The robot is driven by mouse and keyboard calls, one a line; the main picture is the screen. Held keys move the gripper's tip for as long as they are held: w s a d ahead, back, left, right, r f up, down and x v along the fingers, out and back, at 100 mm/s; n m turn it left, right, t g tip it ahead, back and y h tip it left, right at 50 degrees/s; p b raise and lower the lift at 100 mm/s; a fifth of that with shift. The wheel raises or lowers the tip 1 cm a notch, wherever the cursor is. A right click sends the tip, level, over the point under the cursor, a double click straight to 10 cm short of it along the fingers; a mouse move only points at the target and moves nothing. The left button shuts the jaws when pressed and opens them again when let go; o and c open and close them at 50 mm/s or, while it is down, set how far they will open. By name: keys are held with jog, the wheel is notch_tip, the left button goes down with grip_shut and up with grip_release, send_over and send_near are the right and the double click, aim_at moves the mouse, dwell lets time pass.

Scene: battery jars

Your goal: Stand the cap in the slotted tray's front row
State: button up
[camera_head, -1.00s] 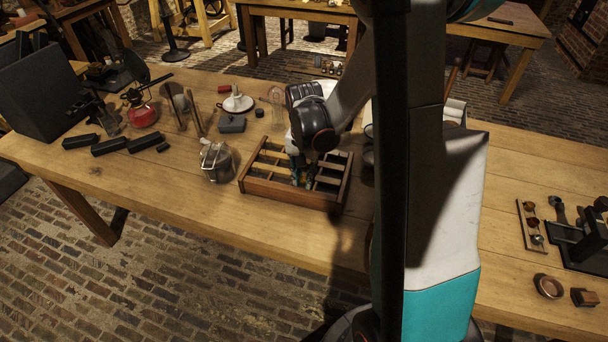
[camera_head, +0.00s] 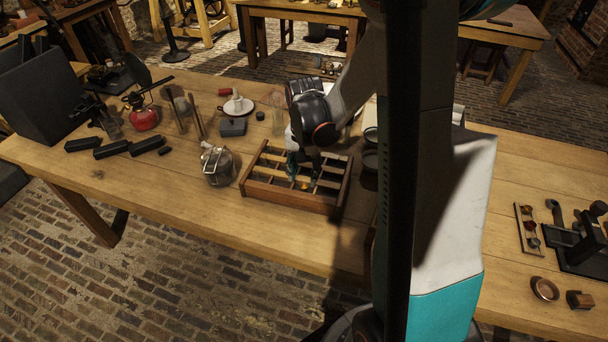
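The wooden slotted tray (camera_head: 286,198) sits near the front edge of the workbench, with dividers making rows of compartments. A small brass-coloured piece (camera_head: 303,182), which looks like the cap, is in the tray's front row, right of the middle. Its exact pose is too small to tell. My gripper (camera_head: 304,170) points down over the tray, just above and behind this piece. Its fingers are spread apart, one to each side, and appear clear of it. My gripper's body hides part of the tray's back rows.
A metal lidded jar (camera_head: 217,165) stands close left of the tray. Dark round dishes (camera_head: 370,160) lie to its right, near my arm. The bench front left is clear.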

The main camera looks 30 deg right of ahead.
aim_at(304, 188)
notch_tip(304, 188, up, 10)
jog(key=p, duration=0.3)
